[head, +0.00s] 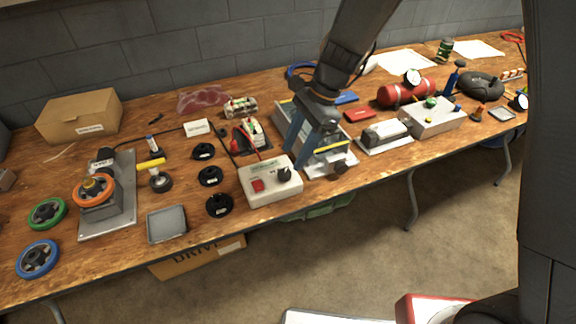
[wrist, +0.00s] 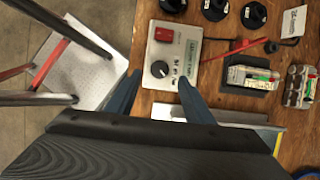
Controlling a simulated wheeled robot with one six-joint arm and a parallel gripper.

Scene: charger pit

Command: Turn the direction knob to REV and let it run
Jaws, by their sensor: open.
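The control box (head: 268,192) is pale, with a red switch (head: 257,186) and a black round knob (head: 284,174), at the front edge of the bench. In the wrist view the box (wrist: 186,62) shows its red switch (wrist: 165,32) and the knob (wrist: 160,68), with small lettering beside it that I cannot read. Which mark the knob points at is unclear. My gripper (head: 298,160) is open, its blue fingers above and beside the knob. In the wrist view the gripper (wrist: 158,78) has one fingertip on each side of the knob, apparently not touching it.
An orange wheel (head: 92,187) sits on a motor stand on a grey plate at the left. Several black discs (head: 210,177) lie left of the box. A grey tray (head: 166,236) lies near the front edge. A small red-and-black device (head: 250,140) stands behind the box.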

